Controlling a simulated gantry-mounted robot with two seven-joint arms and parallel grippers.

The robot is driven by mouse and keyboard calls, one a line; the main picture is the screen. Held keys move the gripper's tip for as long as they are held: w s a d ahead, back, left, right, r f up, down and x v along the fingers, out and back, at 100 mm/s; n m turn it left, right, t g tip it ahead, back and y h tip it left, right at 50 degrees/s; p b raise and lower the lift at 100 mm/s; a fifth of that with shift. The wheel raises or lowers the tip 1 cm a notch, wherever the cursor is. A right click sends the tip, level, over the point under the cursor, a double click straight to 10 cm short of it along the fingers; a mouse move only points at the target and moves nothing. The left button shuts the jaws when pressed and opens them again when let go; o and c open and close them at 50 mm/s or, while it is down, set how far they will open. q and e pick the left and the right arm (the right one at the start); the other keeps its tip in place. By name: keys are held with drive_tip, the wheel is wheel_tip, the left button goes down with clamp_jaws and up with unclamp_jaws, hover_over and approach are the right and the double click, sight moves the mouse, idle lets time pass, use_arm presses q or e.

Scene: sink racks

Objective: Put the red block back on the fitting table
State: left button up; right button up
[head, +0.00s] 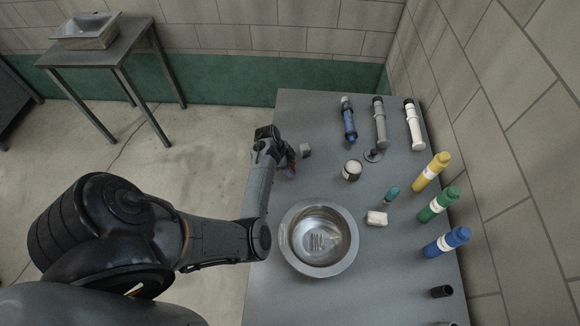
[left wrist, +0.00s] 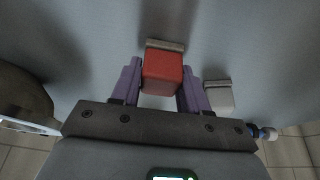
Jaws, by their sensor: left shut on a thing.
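The red block (left wrist: 162,72) sits between the two purple fingers of my left gripper (left wrist: 160,78) in the left wrist view. The gripper is shut on it. In the head view my left gripper (head: 284,158) is over the left edge area of the long grey table (head: 275,298), and only a small reddish patch of the block shows beside the fingers. I cannot tell whether the block touches the tabletop. A small grey block (head: 305,150) stands just right of the gripper. My right gripper is not in view.
A metal bowl (head: 290,238) is set in the table nearer me. A jar (head: 352,170), a white bar (head: 377,218) and several bottles, including a yellow one (head: 432,172), stand to the right. A smaller table (head: 126,38) with a tray (head: 88,42) is at the back left.

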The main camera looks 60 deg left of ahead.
use_arm(q)
drive_tip(key=shift+f, duration=0.1)
drive_tip(key=shift+f, duration=0.1)
drive_tip(key=o, duration=1)
